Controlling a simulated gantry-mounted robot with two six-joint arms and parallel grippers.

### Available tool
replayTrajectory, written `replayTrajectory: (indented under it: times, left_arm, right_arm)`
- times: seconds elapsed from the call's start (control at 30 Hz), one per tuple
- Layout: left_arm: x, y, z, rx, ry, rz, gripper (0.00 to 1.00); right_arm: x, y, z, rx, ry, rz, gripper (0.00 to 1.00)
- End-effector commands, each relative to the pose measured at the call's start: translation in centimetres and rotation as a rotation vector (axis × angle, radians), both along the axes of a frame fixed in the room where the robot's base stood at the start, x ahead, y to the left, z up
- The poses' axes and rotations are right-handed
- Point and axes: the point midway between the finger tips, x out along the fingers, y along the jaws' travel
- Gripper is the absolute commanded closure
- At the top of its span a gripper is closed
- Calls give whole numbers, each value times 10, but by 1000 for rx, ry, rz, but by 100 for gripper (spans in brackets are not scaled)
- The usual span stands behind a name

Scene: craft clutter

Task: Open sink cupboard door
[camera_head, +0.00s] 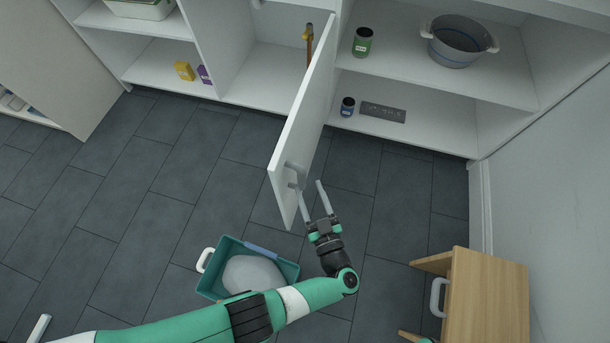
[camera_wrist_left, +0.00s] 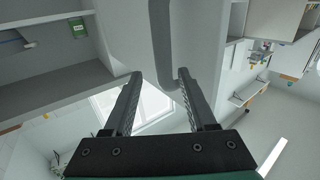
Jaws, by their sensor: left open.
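The white cupboard door (camera_head: 305,125) stands swung out from the cabinet, well open, and the space behind it shows. Its grey handle (camera_head: 293,170) is near the door's outer end, and shows as a curved bar in the left wrist view (camera_wrist_left: 160,40). My left gripper (camera_head: 309,186) is open, with its fingertips close to the handle at the door's right side. In the left wrist view, the handle's end appears between the open fingers (camera_wrist_left: 158,76); I cannot tell whether they touch it. My right gripper is not in view.
A teal bin (camera_head: 212,272) with a pale filling stands on the floor below the door's end. A wooden stool (camera_head: 490,295) stands at the right. A green jar (camera_head: 362,41) and a grey pot (camera_head: 457,45) sit on the right shelf.

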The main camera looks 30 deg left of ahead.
Motion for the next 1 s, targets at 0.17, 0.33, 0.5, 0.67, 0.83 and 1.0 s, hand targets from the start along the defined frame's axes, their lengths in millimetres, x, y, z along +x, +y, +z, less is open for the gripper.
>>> replayTrajectory:
  times: [0.17, 0.33, 0.5, 0.67, 0.83, 1.0]
  left_arm:
    - [-24, -32, -1, 1, 1, -4, 43]
    - [-35, -45, -1, 1, 1, -1, 43]
    - [-37, -46, 0, 0, 0, 1, 43]
    - [-37, -46, 0, -1, 1, 1, 43]
    - [-36, -46, 0, -1, 1, 1, 43]
    - [-34, -36, 9, -1, 0, 26, 43]
  right_arm:
    - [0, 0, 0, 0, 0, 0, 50]
    - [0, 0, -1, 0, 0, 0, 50]
    - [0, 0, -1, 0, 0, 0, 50]
    - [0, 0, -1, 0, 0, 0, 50]
    - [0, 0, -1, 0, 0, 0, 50]
    - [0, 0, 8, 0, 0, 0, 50]
